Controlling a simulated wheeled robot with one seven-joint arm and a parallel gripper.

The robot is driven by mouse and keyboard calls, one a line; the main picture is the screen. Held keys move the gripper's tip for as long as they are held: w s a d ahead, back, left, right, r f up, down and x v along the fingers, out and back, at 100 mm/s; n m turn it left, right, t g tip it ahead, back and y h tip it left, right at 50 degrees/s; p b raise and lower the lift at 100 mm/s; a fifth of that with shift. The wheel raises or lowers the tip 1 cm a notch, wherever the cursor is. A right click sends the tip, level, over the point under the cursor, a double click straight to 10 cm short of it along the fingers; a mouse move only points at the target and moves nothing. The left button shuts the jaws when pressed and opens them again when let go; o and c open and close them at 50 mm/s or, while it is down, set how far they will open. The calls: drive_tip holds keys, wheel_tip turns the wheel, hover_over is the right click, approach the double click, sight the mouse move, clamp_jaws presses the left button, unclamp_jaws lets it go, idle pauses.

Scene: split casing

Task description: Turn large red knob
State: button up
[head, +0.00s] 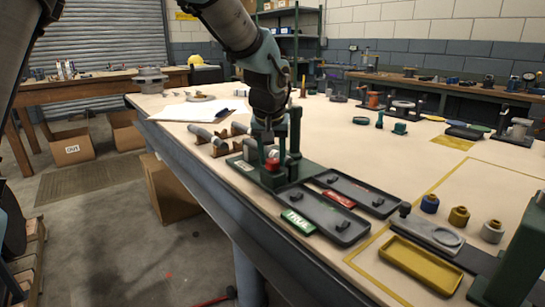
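A red knob (272,165) sits low on a dark green fixture (277,183) near the table's left edge in the head view. It is small here and partly hidden by dark parts around it. My gripper (270,135) points down from the arm, directly above or slightly behind the knob. Its fingers blend with the fixture's green uprights, so I cannot tell their opening or whether they touch the knob.
Two dark trays (318,212) lie right of the fixture, with a green "TRUE" label (299,222) and a red label (338,199) beside them. Grey cylinders on wooden holders (220,149) stand left. A yellow tray (421,265) and several round knobs (459,216) are at right.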

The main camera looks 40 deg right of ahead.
clamp_jaws()
drive_tip(key=shift+w+r+m+p, duration=0.1)
drive_tip(key=shift+m+p, duration=0.2)
drive_tip(key=shift+p, duration=0.05)
drive_tip(key=m+g+p, duration=0.1)
drive_tip(key=m+p, duration=0.2)
drive_tip(key=shift+w+a+r+h, duration=0.1)
drive_tip(key=shift+h, duration=0.3)
drive_tip(key=shift+m+g+p, duration=0.9)
drive_tip(key=shift+m+p, duration=0.65)
drive_tip(key=shift+m, duration=0.55)
drive_tip(key=shift+f, duration=0.2)
drive_tip(key=shift+o, duration=1.6)
unclamp_jaws()
